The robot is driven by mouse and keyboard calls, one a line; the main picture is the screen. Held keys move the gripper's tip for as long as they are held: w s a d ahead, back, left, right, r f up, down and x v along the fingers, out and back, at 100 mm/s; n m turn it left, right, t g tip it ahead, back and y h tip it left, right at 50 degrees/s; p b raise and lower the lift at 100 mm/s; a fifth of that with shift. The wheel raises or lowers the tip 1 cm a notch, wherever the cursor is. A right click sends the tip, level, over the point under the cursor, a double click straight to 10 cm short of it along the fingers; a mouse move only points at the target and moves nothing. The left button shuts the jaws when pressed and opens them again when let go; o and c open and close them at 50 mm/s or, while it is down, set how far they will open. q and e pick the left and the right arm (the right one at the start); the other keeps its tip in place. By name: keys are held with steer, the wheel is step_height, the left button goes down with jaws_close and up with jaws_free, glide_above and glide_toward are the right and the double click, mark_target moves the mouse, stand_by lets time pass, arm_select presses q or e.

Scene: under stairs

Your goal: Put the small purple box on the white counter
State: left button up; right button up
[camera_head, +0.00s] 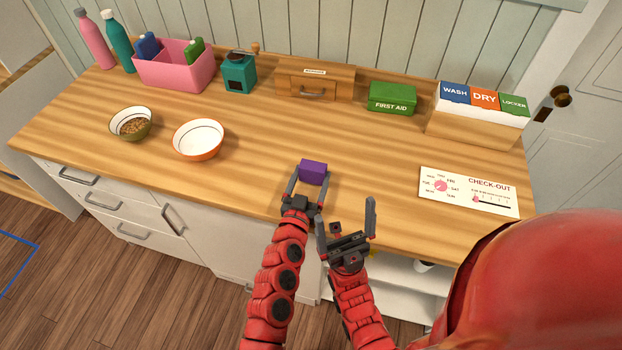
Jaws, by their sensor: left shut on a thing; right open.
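The small purple box (313,171) is between the fingers of my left gripper (305,188), which is shut on it. The box shows over the front middle part of the counter (372,150), which has a wood-grain top and white drawer fronts. I cannot tell whether the box touches the top. My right gripper (345,222) is open and empty, lower and to the right of the left one, over the counter's front edge.
An orange-rimmed bowl (198,139) stands left of the box, with a filled bowl (131,123) farther left. A check-out card (468,191) lies at right. A pink bin (174,70), green first-aid box (392,98) and labelled box (480,105) line the back. The middle top is clear.

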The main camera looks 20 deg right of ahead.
arm_select(q)
steer(key=shift+w+f+b, duration=0.15)
steer(key=shift+f+b, duration=0.4)
steer(key=shift+f, duration=0.15)
steer(key=shift+f+b, duration=0.3)
steer(key=o, duration=1.1)
steer(key=shift+r, duration=0.1)
steer(key=shift+o, duration=0.2)
